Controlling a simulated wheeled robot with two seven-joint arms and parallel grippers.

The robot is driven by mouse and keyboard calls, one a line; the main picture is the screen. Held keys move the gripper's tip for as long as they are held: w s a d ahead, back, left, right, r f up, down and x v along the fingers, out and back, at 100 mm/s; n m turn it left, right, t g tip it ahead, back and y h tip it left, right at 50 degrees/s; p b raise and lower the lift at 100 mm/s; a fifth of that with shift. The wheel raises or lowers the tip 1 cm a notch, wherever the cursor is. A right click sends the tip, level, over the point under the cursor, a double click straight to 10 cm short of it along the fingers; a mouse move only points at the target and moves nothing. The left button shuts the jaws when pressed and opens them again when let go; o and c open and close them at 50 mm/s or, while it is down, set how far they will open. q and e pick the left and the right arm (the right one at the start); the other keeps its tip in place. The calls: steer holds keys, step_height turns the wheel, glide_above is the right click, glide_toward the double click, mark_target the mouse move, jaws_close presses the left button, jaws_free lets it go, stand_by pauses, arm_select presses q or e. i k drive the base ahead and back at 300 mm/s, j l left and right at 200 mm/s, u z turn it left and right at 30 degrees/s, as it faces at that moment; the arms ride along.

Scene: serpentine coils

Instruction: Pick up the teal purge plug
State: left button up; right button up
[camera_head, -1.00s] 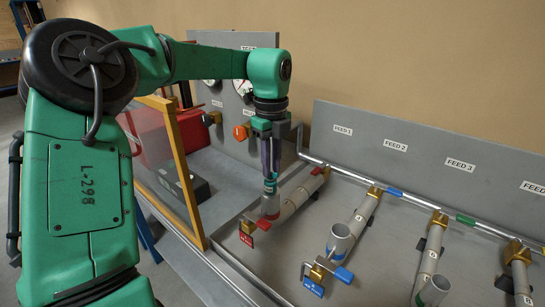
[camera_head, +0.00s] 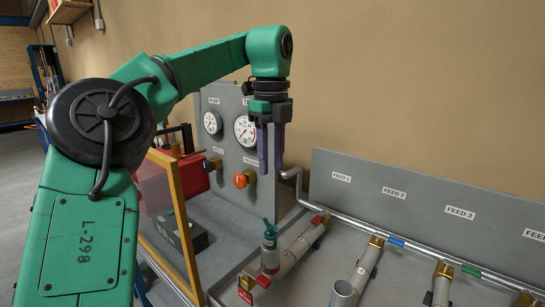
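The teal purge plug (camera_head: 269,228) sits upright at the top of the short vertical pipe end (camera_head: 269,250) of the nearest-left pipe run. My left gripper (camera_head: 271,168) hangs above it, pointing down, in front of the gauge panel. Its two purple-padded fingers are apart with a gap between them and nothing held. The fingertips are clear of the plug. My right gripper is out of view.
The gauge panel (camera_head: 228,150) stands behind my gripper, with an orange knob (camera_head: 241,180). A yellow-framed screen (camera_head: 181,225) stands on the left. A red tag (camera_head: 263,281) and brass lock hang near the pipe. More pipes (camera_head: 360,273) lie right.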

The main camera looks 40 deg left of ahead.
mark_target(270, 244)
steer(key=k, duration=1)
